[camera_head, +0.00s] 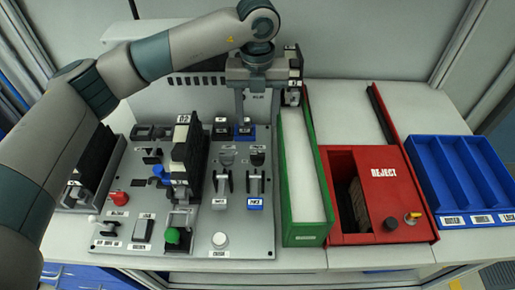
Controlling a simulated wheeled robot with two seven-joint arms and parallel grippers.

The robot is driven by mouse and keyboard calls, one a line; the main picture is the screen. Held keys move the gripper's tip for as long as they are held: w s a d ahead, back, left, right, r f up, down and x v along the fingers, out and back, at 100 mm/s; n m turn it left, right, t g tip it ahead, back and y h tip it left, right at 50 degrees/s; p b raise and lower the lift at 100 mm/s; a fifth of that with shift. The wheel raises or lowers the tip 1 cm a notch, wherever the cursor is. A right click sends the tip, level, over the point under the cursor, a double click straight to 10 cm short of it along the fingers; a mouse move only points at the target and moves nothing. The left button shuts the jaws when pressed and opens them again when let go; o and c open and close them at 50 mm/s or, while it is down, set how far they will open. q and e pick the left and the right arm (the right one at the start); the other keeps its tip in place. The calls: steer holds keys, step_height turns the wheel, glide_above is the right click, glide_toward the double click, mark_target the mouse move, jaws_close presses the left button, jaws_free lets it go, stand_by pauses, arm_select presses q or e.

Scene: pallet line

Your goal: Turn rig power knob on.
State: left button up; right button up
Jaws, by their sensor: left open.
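A grey control panel (195,250) lies on the table at centre left. At its lower left is a small black and white knob (108,221) above a white label; the label is too small to read, so I cannot tell for sure that this is the rig power knob or which way it is set. My left gripper (257,108) is open and points down at the back of the panel, near the two black switches and the green tray. It is far from that lower-left knob and holds nothing visible. My right gripper is out of view.
The panel also has a red button (119,198), a green knob (172,235), a white button (220,240) and upright levers (257,182). To the right stand a green tray (305,229), a red REJECT box (380,160) and a blue divided bin (432,188).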

mark_target(258, 154)
arm_select(q)
step_height(258, 154, down, 13)
steer(key=p, duration=0.4)
steer(key=shift+r, duration=0.15)
steer(key=shift+f, duration=0.85)
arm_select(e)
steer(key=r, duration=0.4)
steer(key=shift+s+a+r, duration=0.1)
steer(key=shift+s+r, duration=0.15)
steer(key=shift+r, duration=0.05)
arm_select(q)
steer(key=c, duration=1.1)
steer(key=shift+o, duration=0.2)
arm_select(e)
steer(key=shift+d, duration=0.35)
